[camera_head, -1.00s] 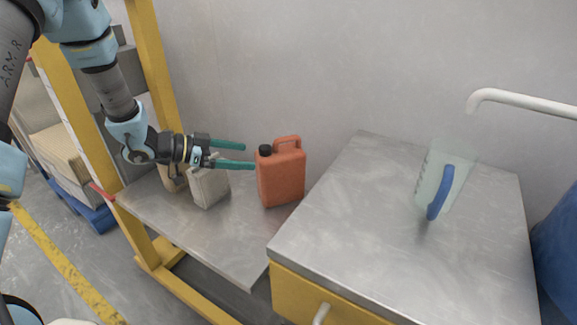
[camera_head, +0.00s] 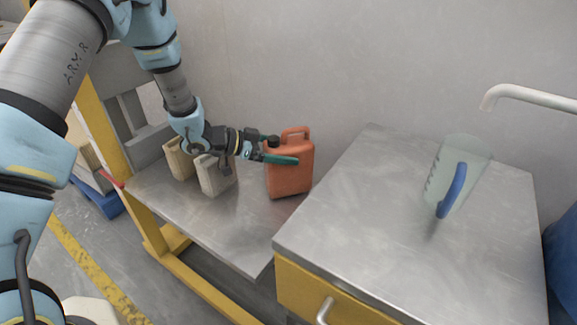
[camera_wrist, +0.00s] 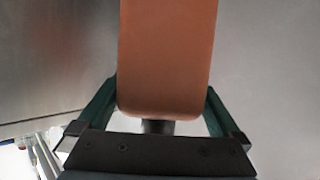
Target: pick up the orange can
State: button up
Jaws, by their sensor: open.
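The orange can (camera_head: 291,178) stands upright on the lower metal shelf, with a black cap and a top handle. My gripper (camera_head: 281,150) is open at the upper left part of the can, and its green fingers overlap the can in the head view. In the wrist view the can (camera_wrist: 168,60) fills the middle, between the two open fingers of my gripper (camera_wrist: 160,112). A finger shows on each side of it. I cannot tell whether either finger touches the can.
The higher metal cabinet top (camera_head: 380,215) is close on the right and holds a clear jug (camera_head: 455,175) with a blue handle. A grey wall (camera_head: 330,60) is behind. The front of the shelf (camera_head: 235,230) is clear.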

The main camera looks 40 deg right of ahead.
jog(key=shift+s+d+f, duration=0.1)
jog(key=shift+d+f, duration=0.05)
jog(key=shift+d, duration=0.2)
grip_shut()
dwell(0.6)
